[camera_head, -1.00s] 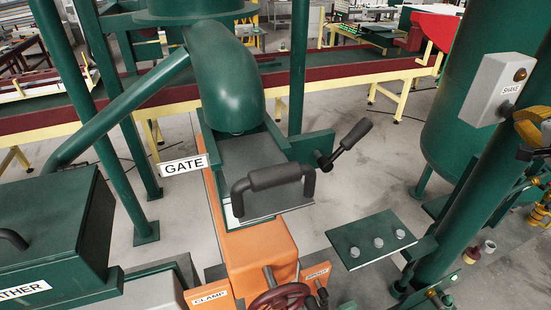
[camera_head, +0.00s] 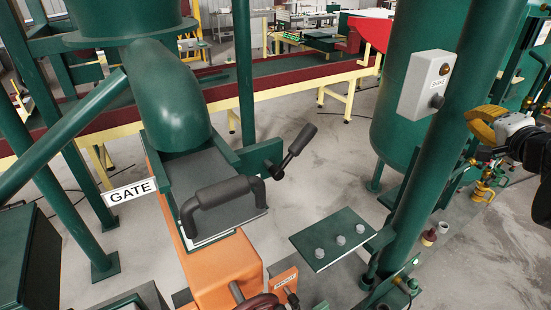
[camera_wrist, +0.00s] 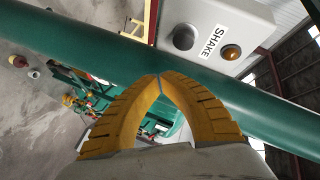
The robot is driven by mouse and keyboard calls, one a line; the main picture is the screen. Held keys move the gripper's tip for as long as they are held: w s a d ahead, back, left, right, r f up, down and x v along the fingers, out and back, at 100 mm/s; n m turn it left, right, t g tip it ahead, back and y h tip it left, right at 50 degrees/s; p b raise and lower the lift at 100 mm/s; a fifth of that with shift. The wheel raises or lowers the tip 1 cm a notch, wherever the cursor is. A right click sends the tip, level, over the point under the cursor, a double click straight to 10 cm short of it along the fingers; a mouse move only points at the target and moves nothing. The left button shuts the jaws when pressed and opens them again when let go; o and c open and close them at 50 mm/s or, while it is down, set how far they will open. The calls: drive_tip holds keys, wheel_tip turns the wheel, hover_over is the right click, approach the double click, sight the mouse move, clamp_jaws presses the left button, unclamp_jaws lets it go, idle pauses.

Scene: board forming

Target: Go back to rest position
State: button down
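My gripper (camera_head: 480,124) shows at the right edge of the head view, with yellow fingers and a grey wrist. It is beside the green column, right of and a little below the grey SHAKE box (camera_head: 427,84). In the wrist view, the yellow fingers (camera_wrist: 160,76) curve together and their tips meet, with nothing seen between them. There the green column passes behind the fingertips, and the SHAKE box (camera_wrist: 218,30) with its dark button and amber lamp is beyond it. Whether the fingers touch the column cannot be told.
A GATE chute (camera_head: 195,172) with a dark handle and an orange base stands left of centre. A small green plate (camera_head: 333,238) with three grey buttons is at lower centre-right. A large green tank (camera_head: 405,120) stands behind the column. Open grey floor (camera_head: 310,165) lies in between.

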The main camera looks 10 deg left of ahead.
drive_tip(key=shift+s+d, duration=0.1)
drive_tip(key=shift+s, duration=0.05)
drive_tip(key=s+a+f+n+g+y+b, duration=0.1)
drive_tip(key=s+a+f+n+g+b, duration=0.1)
drive_tip(key=s+a+f+b, duration=0.5)
drive_tip(key=a+f+n+g+b, duration=0.15)
drive_tip(key=a+f+b, duration=0.3)
drive_tip(key=f, duration=0.65)
drive_tip(key=s+a+f+n+g+y+b, duration=0.1)
drive_tip(key=s+a+f+n+b, duration=0.25)
drive_tip(key=a+f+b, duration=0.35)
drive_tip(key=s+f+n+g+h+b, duration=0.1)
drive_tip(key=s+f+b, duration=0.4)
drive_tip(key=f, duration=0.4)
drive_tip(key=s+a+f+n+g+b, duration=0.1)
drive_tip(key=s+f+n+b, duration=0.1)
drive_tip(key=s+f+b, duration=0.3)
drive_tip(key=s+f+n+g+h+b, duration=0.1)
drive_tip(key=s+f+b, duration=0.4)
drive_tip(key=f, duration=0.8)
drive_tip(key=shift+s+a+n+g+h+b, duration=0.35)
drive_tip(key=shift+g+b, duration=0.2)
drive_tip(key=shift+b, duration=0.25)
drive_tip(key=shift+w, duration=0.1)
